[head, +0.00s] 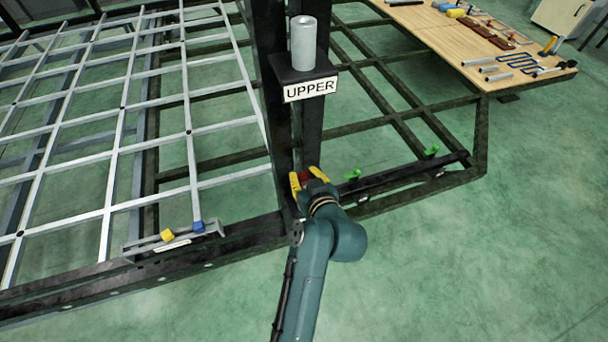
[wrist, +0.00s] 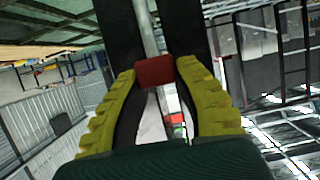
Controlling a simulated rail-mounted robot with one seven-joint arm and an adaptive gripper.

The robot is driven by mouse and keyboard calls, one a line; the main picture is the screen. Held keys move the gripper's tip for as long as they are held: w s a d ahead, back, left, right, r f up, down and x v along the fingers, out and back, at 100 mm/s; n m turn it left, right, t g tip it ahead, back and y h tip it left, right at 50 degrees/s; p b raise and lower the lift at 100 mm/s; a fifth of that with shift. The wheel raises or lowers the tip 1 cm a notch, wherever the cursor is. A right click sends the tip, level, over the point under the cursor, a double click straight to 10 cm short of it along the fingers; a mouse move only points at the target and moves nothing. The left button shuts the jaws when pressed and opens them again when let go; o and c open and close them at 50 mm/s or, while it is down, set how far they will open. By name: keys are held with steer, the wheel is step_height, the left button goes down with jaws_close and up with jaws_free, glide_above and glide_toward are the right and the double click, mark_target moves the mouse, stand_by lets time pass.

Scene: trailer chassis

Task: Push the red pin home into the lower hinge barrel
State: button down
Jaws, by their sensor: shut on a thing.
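My gripper (head: 309,178) has yellow fingers and sits low against the dark upright post. In the wrist view my gripper (wrist: 157,80) has its fingertips closed on both sides of the red pin's head (wrist: 155,72). The lower hinge barrel is not clearly visible in the head view. The upper barrel (head: 304,45) stands on a bracket labelled UPPER.
The dark post (head: 270,60) rises beside my gripper. Green clamps (head: 354,174) stand on the chassis rail to the right. A grey lattice gate (head: 110,110) lies left, with a blue and yellow-knobbed latch piece (head: 175,235). A wooden bench (head: 460,50) holds tools at upper right.

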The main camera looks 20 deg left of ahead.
steer(key=shift+f+b, duration=2.55)
steer(key=shift+f, duration=0.95)
steer(key=c, duration=0.8)
jaws_free()
steer(key=v, duration=1.2)
steer(key=shift+r, duration=0.1)
steer(key=shift+r, duration=0.1)
